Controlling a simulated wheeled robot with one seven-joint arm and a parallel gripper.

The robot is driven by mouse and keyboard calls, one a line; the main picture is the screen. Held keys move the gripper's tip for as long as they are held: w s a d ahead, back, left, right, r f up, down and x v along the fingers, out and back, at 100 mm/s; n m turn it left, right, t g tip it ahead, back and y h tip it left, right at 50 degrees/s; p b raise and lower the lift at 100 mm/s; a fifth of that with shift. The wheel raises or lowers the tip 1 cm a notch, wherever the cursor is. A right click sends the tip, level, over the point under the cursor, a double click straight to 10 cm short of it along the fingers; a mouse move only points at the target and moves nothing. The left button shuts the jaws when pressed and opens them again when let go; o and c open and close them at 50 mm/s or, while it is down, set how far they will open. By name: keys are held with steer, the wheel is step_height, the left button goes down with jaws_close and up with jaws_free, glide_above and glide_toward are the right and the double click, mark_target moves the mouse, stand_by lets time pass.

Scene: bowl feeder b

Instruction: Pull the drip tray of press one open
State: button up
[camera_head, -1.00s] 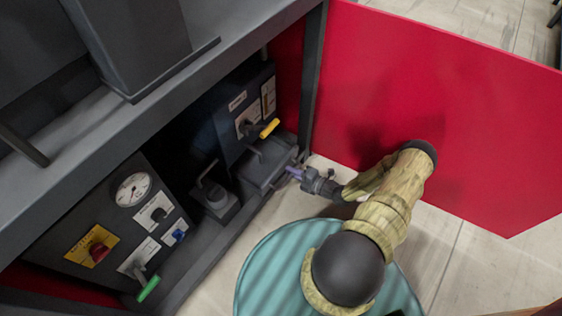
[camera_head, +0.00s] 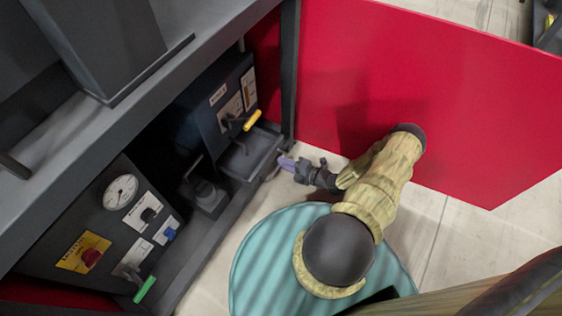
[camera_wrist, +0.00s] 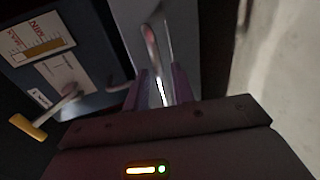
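The drip tray (camera_head: 246,160) of the press is a dark grey shallow box under the right-hand control panel (camera_head: 222,112) in the head view. In the wrist view its grey surface (camera_wrist: 128,20) lies straight ahead. A slim pale bar handle (camera_wrist: 151,45) runs down toward my gripper. My gripper (camera_head: 285,162) has purple fingers at the tray's front right end. In the wrist view the fingers (camera_wrist: 162,78) stand apart, one on each side of the handle, with a gap showing between them. Whether they touch the handle is hard to see.
A yellow-tipped lever (camera_head: 252,121) sticks out above the tray. A left panel carries a gauge (camera_head: 121,192), red knob and green lever (camera_head: 145,289). A red door panel (camera_head: 430,90) stands open to the right. A teal ribbed round surface (camera_head: 262,262) lies below my arm.

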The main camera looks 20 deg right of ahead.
steer(key=p+v, duration=0.4)
steer(key=v, duration=1.1)
steer(key=shift+s, duration=0.1)
steer(key=a+r+m+g+h+p, duration=0.3)
steer(key=a+r+m, duration=0.4)
steer(key=r, duration=1)
steer(key=a+r+m+g+h+p, duration=0.4)
steer(key=r+m, duration=0.6)
steer(key=r, duration=0.6)
steer(key=a+r+m+g+h+p, duration=0.25)
steer(key=a+r+m, duration=0.5)
steer(key=r, duration=0.95)
step_height(320, 180, up, 38)
steer(key=p, duration=3.7)
steer(key=shift+d+m+p, duration=0.2)
steer(key=shift+m+p, duration=0.15)
steer(key=shift+s+g, duration=0.1)
steer(key=shift+g, duration=0.15)
